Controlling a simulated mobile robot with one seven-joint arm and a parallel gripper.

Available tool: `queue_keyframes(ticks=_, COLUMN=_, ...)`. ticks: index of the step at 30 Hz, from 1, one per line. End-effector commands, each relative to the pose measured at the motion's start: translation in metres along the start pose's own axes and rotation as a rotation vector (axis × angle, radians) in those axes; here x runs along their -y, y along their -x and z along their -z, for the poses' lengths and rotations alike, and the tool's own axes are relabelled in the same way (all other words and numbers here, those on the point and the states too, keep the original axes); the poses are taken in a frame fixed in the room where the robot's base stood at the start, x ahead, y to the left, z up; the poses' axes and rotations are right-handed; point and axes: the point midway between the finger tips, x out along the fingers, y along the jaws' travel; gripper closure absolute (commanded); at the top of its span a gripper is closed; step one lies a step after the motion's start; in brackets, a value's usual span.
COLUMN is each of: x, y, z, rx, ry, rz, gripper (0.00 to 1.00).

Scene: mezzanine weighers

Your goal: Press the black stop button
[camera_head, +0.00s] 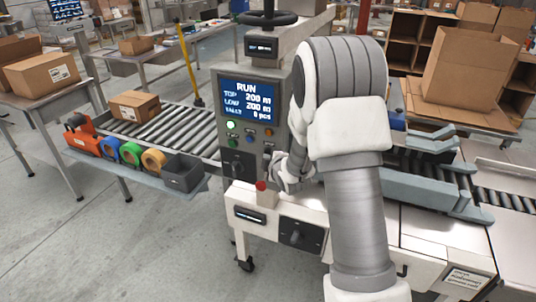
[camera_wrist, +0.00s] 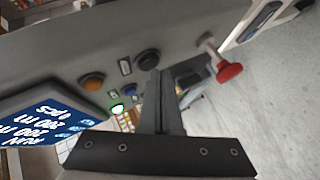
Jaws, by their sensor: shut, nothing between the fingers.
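The black stop button (camera_wrist: 147,59) is a round dark button on the grey control panel. In the wrist view it is right at the tips of my gripper (camera_wrist: 158,74), whose fingers are closed together and hold nothing. I cannot tell whether the tips touch the button or stop just short of it. In the head view my gripper (camera_head: 274,160) is at the lower right part of the control panel (camera_head: 221,100), beside my arm. The black button is hard to make out there.
An orange button (camera_wrist: 92,82), a blue button (camera_wrist: 130,90) and a lit green button (camera_wrist: 117,109) are close by. A red mushroom button (camera_wrist: 229,71) sticks out on the other side. The screen (camera_head: 248,98) reads RUN. A roller conveyor (camera_head: 180,126) runs left.

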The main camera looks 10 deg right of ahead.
Motion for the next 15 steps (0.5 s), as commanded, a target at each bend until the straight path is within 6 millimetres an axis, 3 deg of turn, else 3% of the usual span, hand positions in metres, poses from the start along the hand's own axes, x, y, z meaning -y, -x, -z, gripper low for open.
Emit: queue_keyframes(ticks=15, x=-0.0025, y=-0.0043, z=-0.0031, rx=0.000, ry=0.000, rz=0.000, gripper=1.00)
